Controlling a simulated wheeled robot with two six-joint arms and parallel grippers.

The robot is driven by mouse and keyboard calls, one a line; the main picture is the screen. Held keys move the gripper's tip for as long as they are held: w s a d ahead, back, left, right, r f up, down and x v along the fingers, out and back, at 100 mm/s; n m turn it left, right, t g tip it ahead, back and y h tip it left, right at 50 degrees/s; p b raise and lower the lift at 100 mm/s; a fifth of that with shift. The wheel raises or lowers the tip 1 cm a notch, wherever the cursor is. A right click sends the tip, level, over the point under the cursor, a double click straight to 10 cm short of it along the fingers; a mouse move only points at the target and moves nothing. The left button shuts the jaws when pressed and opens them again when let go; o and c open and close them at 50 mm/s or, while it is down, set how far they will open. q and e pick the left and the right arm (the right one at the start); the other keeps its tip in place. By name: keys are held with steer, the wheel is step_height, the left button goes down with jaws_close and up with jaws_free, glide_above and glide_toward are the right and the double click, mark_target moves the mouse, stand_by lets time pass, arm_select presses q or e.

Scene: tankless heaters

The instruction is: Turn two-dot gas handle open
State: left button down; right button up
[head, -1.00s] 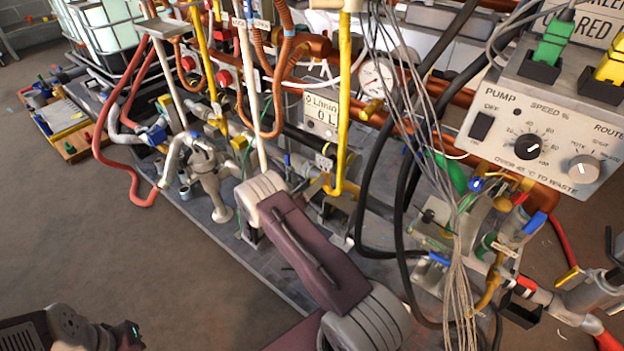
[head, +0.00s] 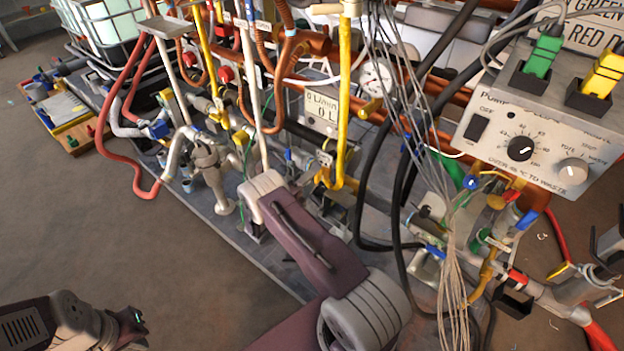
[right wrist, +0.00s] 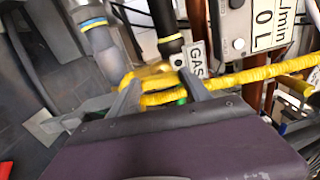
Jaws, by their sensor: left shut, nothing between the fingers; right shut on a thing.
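The yellow gas pipe (head: 343,110) comes down right of the head view's middle. A small white tag (head: 325,159) sits near its lower end; its marks are too small to count as dots. In the right wrist view a GAS tag (right wrist: 197,57) stands close to the yellow handle (right wrist: 150,71) and pipe. My right gripper (right wrist: 160,96) has its fingers at this yellow handle and is shut on it. In the head view my purple arm hides much of the area around that gripper. My left gripper (head: 138,330) is shut and empty over the floor at lower left.
A flow meter reading 0 L (head: 322,107) is behind the yellow pipe. Black hoses and thin grey wires (head: 455,270) hang right of my right arm. A pump box (head: 535,145) stands at right. The floor at left (head: 90,220) is clear.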

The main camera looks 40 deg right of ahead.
steer(key=shift+n, duration=0.4)
steer(key=o, duration=1.4)
steer(key=shift+c, duration=0.2)
steer(key=p+v, duration=0.3)
steer(key=v, duration=0.6)
